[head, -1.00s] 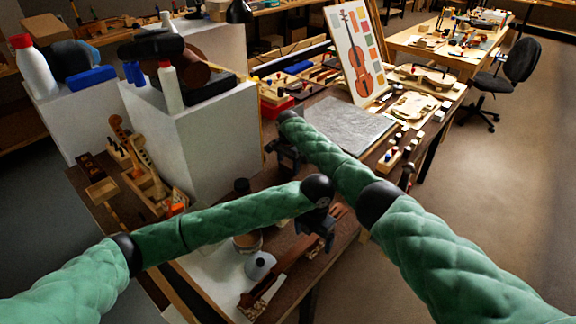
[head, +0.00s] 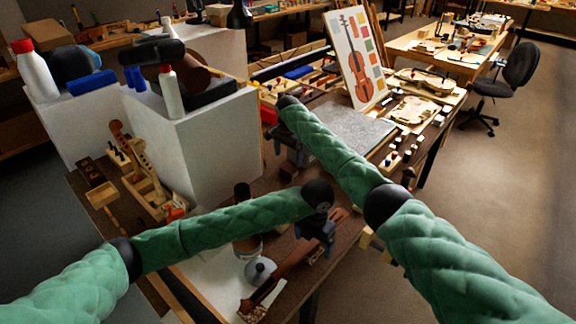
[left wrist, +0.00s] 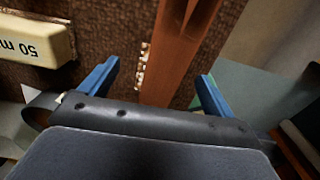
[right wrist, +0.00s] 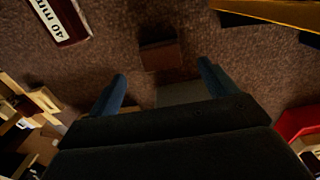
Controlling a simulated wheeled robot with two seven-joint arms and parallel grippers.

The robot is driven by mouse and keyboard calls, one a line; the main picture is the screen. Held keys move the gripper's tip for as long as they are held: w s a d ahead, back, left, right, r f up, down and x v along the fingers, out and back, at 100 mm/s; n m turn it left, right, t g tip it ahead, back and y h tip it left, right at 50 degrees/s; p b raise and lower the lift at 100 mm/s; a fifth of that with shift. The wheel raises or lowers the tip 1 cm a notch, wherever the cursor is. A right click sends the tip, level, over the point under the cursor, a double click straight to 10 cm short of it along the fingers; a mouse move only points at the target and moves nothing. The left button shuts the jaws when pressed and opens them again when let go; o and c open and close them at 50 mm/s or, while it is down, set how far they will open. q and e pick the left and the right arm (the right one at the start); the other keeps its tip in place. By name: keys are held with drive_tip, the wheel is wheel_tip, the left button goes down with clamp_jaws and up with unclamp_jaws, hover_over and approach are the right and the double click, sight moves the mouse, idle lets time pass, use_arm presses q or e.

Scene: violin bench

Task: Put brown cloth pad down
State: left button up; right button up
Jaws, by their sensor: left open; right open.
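A small brown block-like piece, which looks like the brown cloth pad (head: 288,172), lies on the dark brown bench top below my right gripper (head: 300,156). It shows in the right wrist view (right wrist: 161,54), beyond and between the open fingertips and apart from them. My right gripper is open and empty. My left gripper (head: 318,240) is open above a long reddish-brown wooden piece (head: 290,262). That wooden piece runs between the spread fingers in the left wrist view (left wrist: 178,50); I cannot tell whether they touch it.
A grey slab (head: 350,128) lies behind my right gripper. White box-like stands (head: 215,140) rise at the left. A grey-white rounded vessel (head: 260,270) stands left of my left gripper. A block marked 40 mm (right wrist: 60,18) and one marked 50 (left wrist: 35,38) lie nearby.

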sight(288, 169)
wheel_tip(288, 169, up, 5)
drive_tip(key=shift+f, duration=0.2)
drive_tip(key=shift+o, duration=0.6)
drive_tip(key=shift+s, duration=0.1)
